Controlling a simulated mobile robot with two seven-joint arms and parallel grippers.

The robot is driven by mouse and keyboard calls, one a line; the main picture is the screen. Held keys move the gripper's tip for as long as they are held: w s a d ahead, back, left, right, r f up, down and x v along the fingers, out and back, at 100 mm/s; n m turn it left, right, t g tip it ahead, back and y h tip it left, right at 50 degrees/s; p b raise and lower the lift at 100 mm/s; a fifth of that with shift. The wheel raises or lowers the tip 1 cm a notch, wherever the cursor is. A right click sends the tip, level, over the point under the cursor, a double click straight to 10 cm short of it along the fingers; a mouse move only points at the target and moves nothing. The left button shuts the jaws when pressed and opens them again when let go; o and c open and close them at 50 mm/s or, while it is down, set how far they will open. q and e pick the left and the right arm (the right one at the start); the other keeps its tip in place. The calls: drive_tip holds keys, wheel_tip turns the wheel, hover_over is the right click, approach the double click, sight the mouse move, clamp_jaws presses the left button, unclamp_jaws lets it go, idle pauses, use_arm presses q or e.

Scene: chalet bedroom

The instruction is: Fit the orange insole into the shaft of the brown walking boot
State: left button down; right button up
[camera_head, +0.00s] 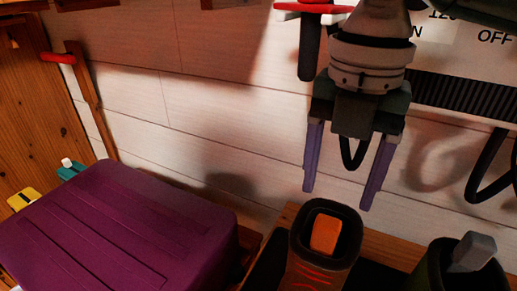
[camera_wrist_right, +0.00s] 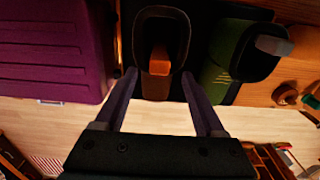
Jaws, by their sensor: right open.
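The brown walking boot (camera_head: 308,274) stands upright at the bottom centre of the head view, its dark shaft opening facing up. The orange insole (camera_head: 326,233) is inside the shaft, with its top end showing in the opening; its lower part is hidden. In the right wrist view the insole (camera_wrist_right: 160,61) shows inside the boot's dark collar (camera_wrist_right: 178,22). My right gripper (camera_head: 337,199) is open and empty, fingers pointing down, above the boot and apart from the insole. My left gripper is in neither view.
A green boot (camera_head: 433,269) with a grey insole (camera_head: 474,251) stands to the right. A purple case (camera_head: 120,225) fills the left. A white plank wall (camera_head: 200,125) is behind. A panel with cables and a black grille (camera_head: 465,98) is at upper right.

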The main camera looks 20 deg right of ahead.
wheel_tip(320, 180, up, 4)
drive_tip(key=s+a+f+m+t+y, duration=0.1)
drive_tip(key=s+a+f+m+y, duration=0.15)
drive_tip(key=a+m, duration=0.2)
drive_tip(key=s+a+f+m+t+y, duration=0.1)
drive_tip(key=s+a+f+m, duration=0.25)
drive_tip(key=a, duration=0.25)
drive_tip(key=s+d+f+m+t+h, duration=0.1)
drive_tip(key=s+d+f+m+h, duration=0.2)
drive_tip(key=s+d+m, duration=0.5)
drive_tip(key=m, duration=0.8)
drive_tip(key=shift+s+d+f+t+p, duration=0.3)
drive_tip(key=shift+s+d, duration=0.1)
wheel_tip(320, 180, up, 54)
drive_tip(key=p, duration=5.3)
drive_tip(key=shift+f+p, duration=0.25)
drive_tip(key=shift+p, duration=0.05)
